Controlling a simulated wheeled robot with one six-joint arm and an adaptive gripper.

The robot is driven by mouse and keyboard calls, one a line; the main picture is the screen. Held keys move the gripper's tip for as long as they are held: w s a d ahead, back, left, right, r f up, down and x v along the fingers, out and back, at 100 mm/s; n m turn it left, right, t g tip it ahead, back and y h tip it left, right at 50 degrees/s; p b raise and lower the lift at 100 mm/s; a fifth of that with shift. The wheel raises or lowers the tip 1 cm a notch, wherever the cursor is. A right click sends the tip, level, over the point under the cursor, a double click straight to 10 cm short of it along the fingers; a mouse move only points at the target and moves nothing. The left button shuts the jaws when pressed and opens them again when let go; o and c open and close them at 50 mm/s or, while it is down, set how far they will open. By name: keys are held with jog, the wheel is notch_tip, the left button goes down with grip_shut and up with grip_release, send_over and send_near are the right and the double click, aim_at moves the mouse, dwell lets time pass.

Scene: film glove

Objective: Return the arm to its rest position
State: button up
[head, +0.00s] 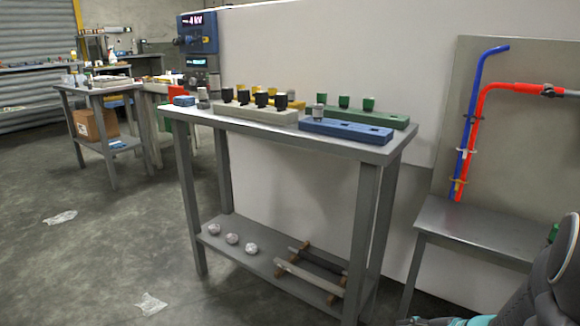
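Part of my own arm (545,280) shows at the bottom right corner, a dark grey link with teal bands. It is cut off by the right and bottom edges of the head view. My gripper is out of view, so its opening and anything in it cannot be seen.
A grey metal table (345,146) holds a pale block (262,116) with black-capped pieces, a blue block (345,131) and a green block (395,120). A low bench (470,228) stands right, near my arm, below blue and red pipes (470,130). Open floor (110,250) lies left.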

jog(key=s+a+r+n+h+p, duration=0.2)
jog(key=s+a+r+n, duration=0.2)
jog(key=r, duration=0.4)
jog(key=s+a+r+n+g+h+p, duration=0.1)
jog(key=s+a+r+n+p, duration=0.2)
jog(key=r+n, duration=0.3)
jog(key=s+a+r+n+h+p, duration=0.2)
jog(key=s+a+r+n, duration=0.3)
jog(key=r, duration=0.6)
jog(key=shift+n+g+h+p, duration=0.3)
jog(key=shift+n+p, duration=0.2)
jog(key=shift+p, duration=0.2)
jog(key=shift+s+r, duration=0.1)
